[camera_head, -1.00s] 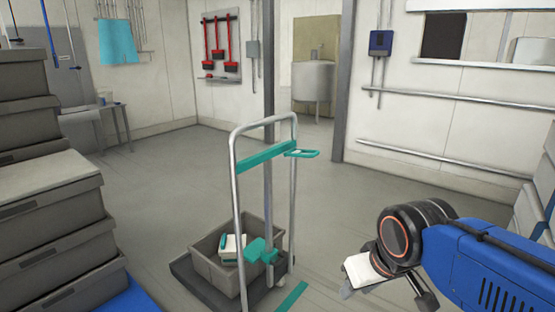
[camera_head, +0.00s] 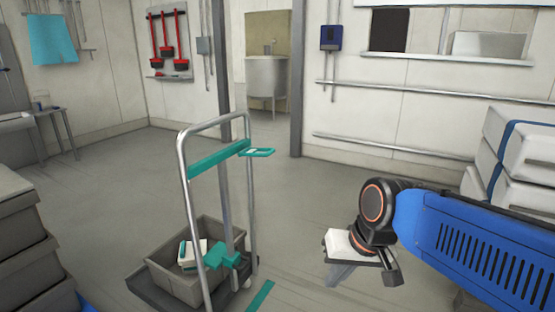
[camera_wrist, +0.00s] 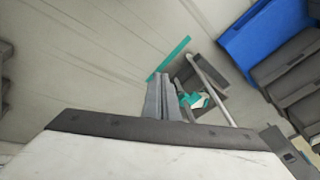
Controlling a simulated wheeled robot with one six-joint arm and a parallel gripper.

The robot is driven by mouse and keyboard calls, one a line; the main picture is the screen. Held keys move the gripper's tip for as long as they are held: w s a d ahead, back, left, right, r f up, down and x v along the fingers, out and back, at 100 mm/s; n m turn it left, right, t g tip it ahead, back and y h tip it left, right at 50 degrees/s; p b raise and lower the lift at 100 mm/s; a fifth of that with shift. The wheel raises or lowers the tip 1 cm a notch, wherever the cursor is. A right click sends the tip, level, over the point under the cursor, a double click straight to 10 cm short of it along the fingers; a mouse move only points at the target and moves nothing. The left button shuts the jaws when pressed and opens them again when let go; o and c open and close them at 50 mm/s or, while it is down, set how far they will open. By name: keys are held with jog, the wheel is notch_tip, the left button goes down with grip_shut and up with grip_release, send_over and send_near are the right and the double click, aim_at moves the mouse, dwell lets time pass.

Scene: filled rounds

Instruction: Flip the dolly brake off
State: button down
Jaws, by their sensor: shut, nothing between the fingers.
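The dolly stands left of centre in the head view, with a grey tubular push frame (camera_head: 184,170) and a dark deck (camera_head: 150,295). A teal bar (camera_head: 217,158) crosses the frame, and a teal lever (camera_head: 257,152) sticks out to its right. A teal block (camera_head: 222,259) sits low on the frame. I cannot tell which teal part is the brake. My gripper (camera_head: 341,274) is right of the dolly, apart from it, empty and pointing down. In the wrist view its fingers (camera_wrist: 158,98) are together, with the dolly frame (camera_wrist: 208,78) beyond, partly hidden.
A grey crate (camera_head: 165,271) with a white and teal item (camera_head: 191,254) sits on the deck. A teal strip (camera_head: 261,297) lies on the floor. Grey crates (camera_head: 30,255) are stacked at left, white boxes (camera_head: 507,150) at right. A post (camera_head: 297,80) stands behind. The floor between is clear.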

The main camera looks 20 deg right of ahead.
jog(key=w+a+r+m+y, duration=0.2)
jog(key=w+m+y, duration=0.3)
jog(key=w, duration=0.4)
jog(key=w+a+r+m+y, duration=0.2)
jog(key=w+m+y, duration=0.1)
jog(key=w+m, duration=0.45)
jog(key=w+d+r+m+t+y, duration=0.1)
jog(key=w+d+m+t, duration=0.3)
jog(key=w, duration=0.5)
jog(key=w+d+r+m+t+y, duration=0.1)
jog(key=w+d+r+m+t, duration=0.2)
jog(key=w+d+m, duration=0.4)
jog(key=w+d+t, duration=0.1)
jog(key=w+d, duration=0.1)
jog(key=w, duration=0.1)
jog(key=shift+m, duration=0.35)
jog(key=shift+a+f, duration=0.1)
jog(key=w+a+r, duration=0.2)
jog(key=w+a, duration=0.6)
jog(key=shift+r, duration=0.3)
